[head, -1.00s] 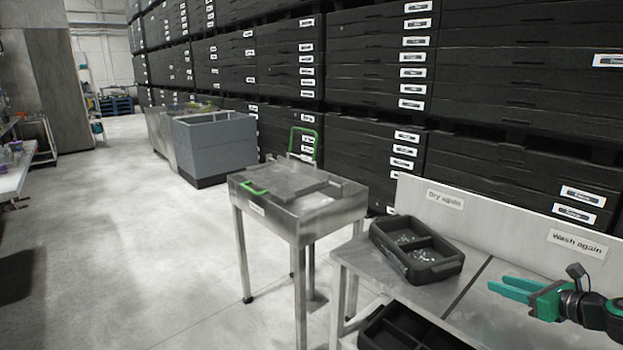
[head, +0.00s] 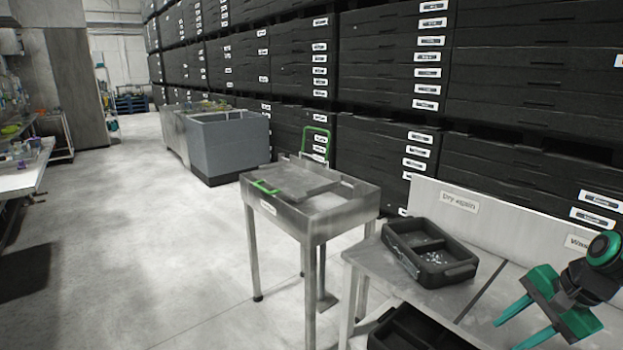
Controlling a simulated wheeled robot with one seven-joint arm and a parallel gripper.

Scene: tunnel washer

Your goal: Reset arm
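My gripper (head: 532,330) is at the lower right of the head view, above the right part of the steel table (head: 377,265). Its two green fingers are spread apart with nothing between them, and they point down and to the left. The wrist and part of the arm show at the right edge.
A black divided tray (head: 463,272) with small bits in it sits on the table's "Dry again" (head: 459,201) side. Another black tray (head: 392,346) is cut off at the bottom. A metal stand with a green handle (head: 266,187) is left of the table. Open floor (head: 170,250) lies further left.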

